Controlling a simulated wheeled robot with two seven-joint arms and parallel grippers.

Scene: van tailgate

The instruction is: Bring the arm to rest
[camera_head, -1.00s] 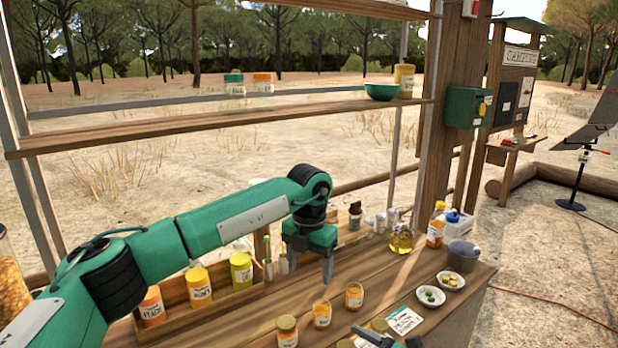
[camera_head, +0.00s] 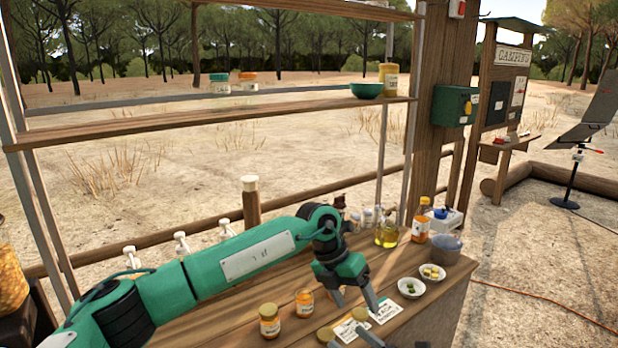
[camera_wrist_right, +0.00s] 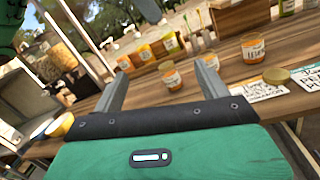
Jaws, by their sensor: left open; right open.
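My left arm reaches in from the left in the head view. Its green left gripper (camera_head: 356,300) is open and points down over the wooden counter near the label cards, with nothing seen between its fingers. My right gripper (camera_head: 393,341) shows only as fingertips at the bottom edge of the head view. In the right wrist view its two grey fingers (camera_wrist_right: 162,80) stand wide apart and hold nothing. Jars and cards lie beyond them. The rest of the right arm is out of the head view.
Orange jars (camera_head: 269,321) and white label cards (camera_head: 383,311) are on the counter. White bowls (camera_head: 411,288), an oil bottle (camera_head: 386,234) and an orange bottle (camera_head: 420,218) stand to the right. A wooden shelf (camera_head: 180,128) spans above. The left arm hides part of the counter.

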